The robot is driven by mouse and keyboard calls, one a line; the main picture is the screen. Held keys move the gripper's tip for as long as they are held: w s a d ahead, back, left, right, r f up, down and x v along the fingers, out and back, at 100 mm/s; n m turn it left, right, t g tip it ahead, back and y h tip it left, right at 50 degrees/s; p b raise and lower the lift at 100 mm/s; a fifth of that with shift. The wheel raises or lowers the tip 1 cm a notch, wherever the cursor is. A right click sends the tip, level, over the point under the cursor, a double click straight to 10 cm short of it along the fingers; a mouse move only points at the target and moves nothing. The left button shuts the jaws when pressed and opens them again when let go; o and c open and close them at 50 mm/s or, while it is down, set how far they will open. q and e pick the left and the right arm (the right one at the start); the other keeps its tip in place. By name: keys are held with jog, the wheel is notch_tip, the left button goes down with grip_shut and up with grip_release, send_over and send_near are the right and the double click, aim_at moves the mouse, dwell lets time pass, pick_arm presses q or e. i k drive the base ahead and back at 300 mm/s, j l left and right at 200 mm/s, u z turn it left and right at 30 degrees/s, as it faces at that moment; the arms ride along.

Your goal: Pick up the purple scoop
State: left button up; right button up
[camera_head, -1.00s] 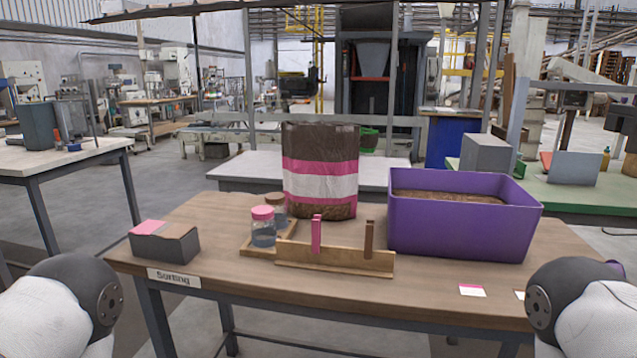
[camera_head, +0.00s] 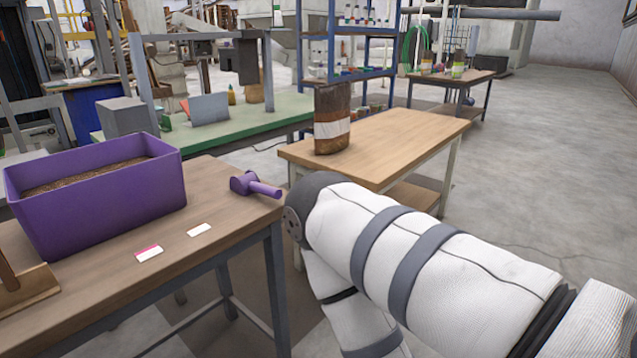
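The purple scoop (camera_head: 255,186) lies on the right end of the wooden table (camera_head: 215,238), with its handle pointing right over the table's edge. It is to the right of the purple bin (camera_head: 105,203), which holds brown pellets. My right arm is in the foreground, with its upper part just right of the scoop and bent downward. Neither of my grippers is in view.
Two small cards, one with a pink stripe (camera_head: 149,254) and one white (camera_head: 199,230), lie in front of the bin. A wooden holder (camera_head: 28,288) stands at the far left. A second table with a brown bag (camera_head: 332,118) stands behind. Open floor lies to the right.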

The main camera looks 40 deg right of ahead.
aim_at(248, 184)
jog(key=z, duration=0.85)
jog(key=i+l, duration=0.5)
jog(key=l, duration=0.15)
jog(key=i+j+u, duration=0.05)
